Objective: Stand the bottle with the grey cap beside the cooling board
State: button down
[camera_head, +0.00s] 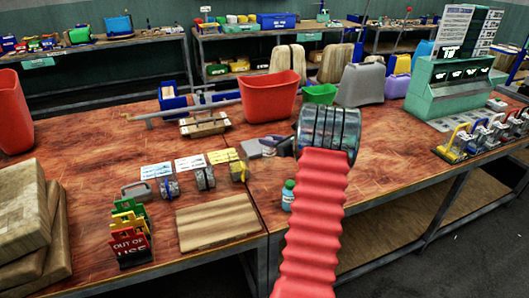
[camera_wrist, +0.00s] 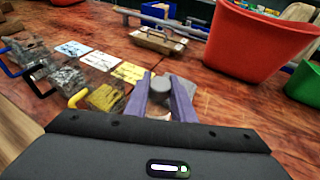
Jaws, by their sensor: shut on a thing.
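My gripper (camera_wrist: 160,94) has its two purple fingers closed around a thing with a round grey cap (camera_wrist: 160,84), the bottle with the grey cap. The bottle's body is mostly hidden by the fingers. In the head view my gripper (camera_head: 262,147) is over the table behind the board, and the bottle is not clear there. A striped wooden board (camera_head: 217,221), apparently the cooling board, lies flat near the table's front edge. Another small bottle, teal (camera_head: 288,197), stands to the right of the board, beside my arm.
Several clamp-like pieces (camera_head: 204,178) and cards (camera_head: 189,162) lie behind the board. Coloured tags (camera_head: 131,238) stand to its left. A red bin (camera_head: 269,97) and wooden press (camera_head: 204,125) stand farther back.

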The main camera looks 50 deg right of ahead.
aim_at(269, 148)
jog(key=shift+f, duration=0.3)
jog(key=shift+f, duration=0.1)
jog(key=shift+f, duration=1.75)
jog(key=c, duration=1.5)
grip_release()
jog(key=shift+f, duration=0.1)
jog(key=shift+s, duration=0.1)
jog(key=v, duration=1.2)
